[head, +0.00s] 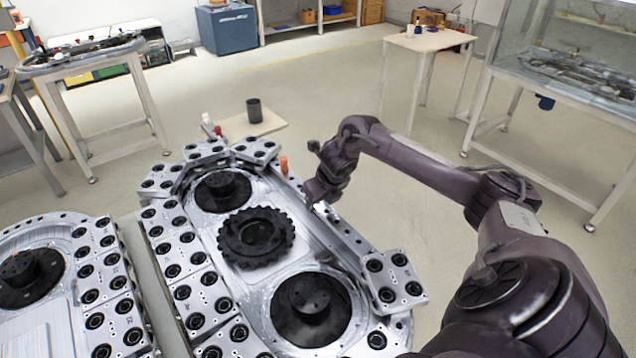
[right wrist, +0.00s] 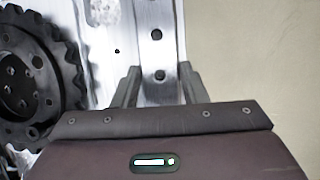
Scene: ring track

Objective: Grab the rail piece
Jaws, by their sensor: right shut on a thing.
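The ring track (head: 262,208) is a silver oval base with dark round hubs and a toothed black wheel (head: 256,237). Silver rail pieces with black rollers line its left side and far end. One rail piece (head: 392,281) sits at the near right. My right gripper (head: 311,203) is at the track's right edge. In the right wrist view, its fingers (right wrist: 160,88) are shut on a metal strip (right wrist: 157,52) with dark holes, along the track's right side. I cannot tell whether this strip is a separate piece or the track's rim. My left gripper is not in view.
A second track (head: 35,262) stands at the left. A small board with a dark cup (head: 254,110) is beyond the main track, and an orange object (head: 284,165) stands near its far right. The floor (head: 440,255) to the right is clear, below my right arm.

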